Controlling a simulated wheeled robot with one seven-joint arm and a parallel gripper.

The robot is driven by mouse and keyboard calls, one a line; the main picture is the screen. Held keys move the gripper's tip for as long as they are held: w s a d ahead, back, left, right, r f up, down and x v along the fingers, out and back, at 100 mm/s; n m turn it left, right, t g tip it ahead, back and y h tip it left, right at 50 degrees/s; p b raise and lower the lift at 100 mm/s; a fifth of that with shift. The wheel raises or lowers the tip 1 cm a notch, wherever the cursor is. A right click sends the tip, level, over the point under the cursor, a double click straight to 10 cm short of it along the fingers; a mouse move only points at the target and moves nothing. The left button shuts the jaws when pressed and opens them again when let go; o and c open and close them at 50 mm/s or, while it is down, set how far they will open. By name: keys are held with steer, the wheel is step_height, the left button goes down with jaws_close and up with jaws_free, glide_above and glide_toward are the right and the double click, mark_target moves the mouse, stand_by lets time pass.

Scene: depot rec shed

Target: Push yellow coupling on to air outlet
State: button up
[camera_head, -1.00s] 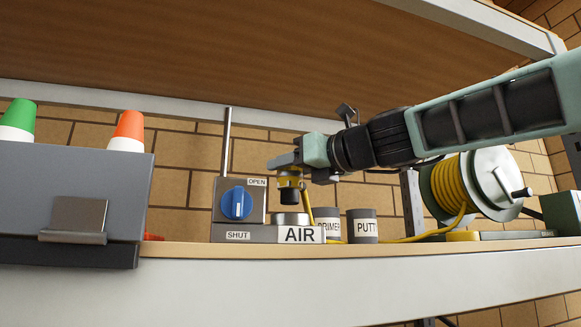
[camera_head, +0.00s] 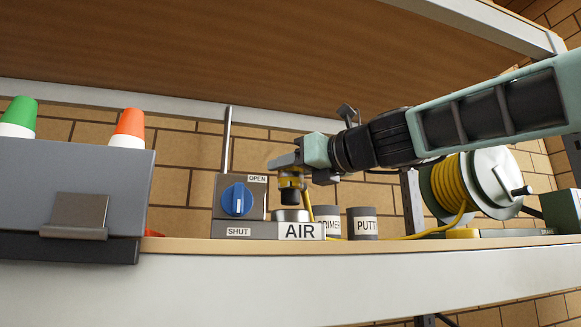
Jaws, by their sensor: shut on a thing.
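The air outlet is a low silver round fitting (camera_head: 290,215) on a grey base labelled AIR (camera_head: 300,231), on the shelf. A blue valve knob (camera_head: 237,201) on a grey plate stands to its left, between OPEN and SHUT labels. My gripper (camera_head: 290,176) comes in from the right and is shut on the yellow coupling (camera_head: 290,184). The coupling is upright, with its dark lower end (camera_head: 290,197) just above the outlet. A small gap seems to show between them. A yellow hose (camera_head: 309,207) hangs from the coupling.
Two grey tins, one labelled PRIMER (camera_head: 328,221) and one PUTTY (camera_head: 363,224), stand right of the outlet. A hose reel (camera_head: 478,190) stands further right. A grey box (camera_head: 75,195) with green and orange cones is at left. An upper shelf (camera_head: 250,60) hangs overhead.

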mark_target(300, 180)
steer(key=shift+f+b, duration=1.3)
steer(key=shift+f, duration=0.15)
stand_by(0.4)
steer(key=o, duration=1.1)
